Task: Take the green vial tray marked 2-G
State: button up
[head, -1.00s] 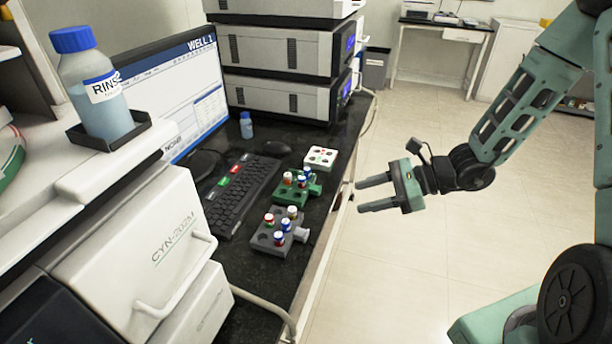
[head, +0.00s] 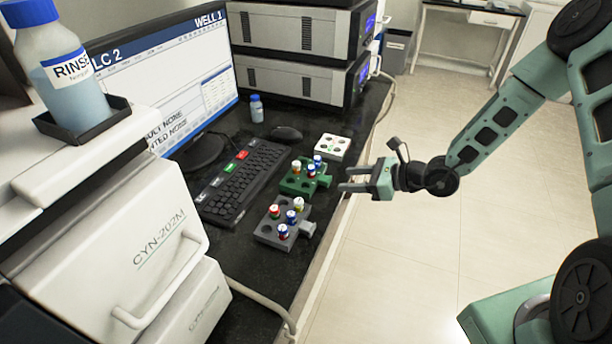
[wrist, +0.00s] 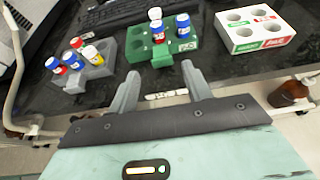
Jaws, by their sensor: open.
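The green vial tray (head: 297,181) sits on the black bench top between a grey tray and a white tray.
The grey tray (head: 268,232) with several vials stands nearer, the empty white tray (head: 333,148) farther. A keyboard (head: 243,180), a mouse (head: 286,133) and a monitor lie behind. A brown bottle (wrist: 288,93) shows low at right in the wrist view. Open floor lies right of the bench.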

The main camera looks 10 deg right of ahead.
aim_at(330, 180)
jog(key=shift+f+p+x, duration=0.1)
jog(key=shift+p+x, duration=0.15)
jog(key=shift+x, duration=1.25)
jog(key=shift+f+p+x, duration=0.15)
jog(key=shift+p+x, duration=0.05)
jog(key=shift+x, duration=1.3)
jog(key=shift+d, duration=0.15)
jog(key=c, duration=0.9)
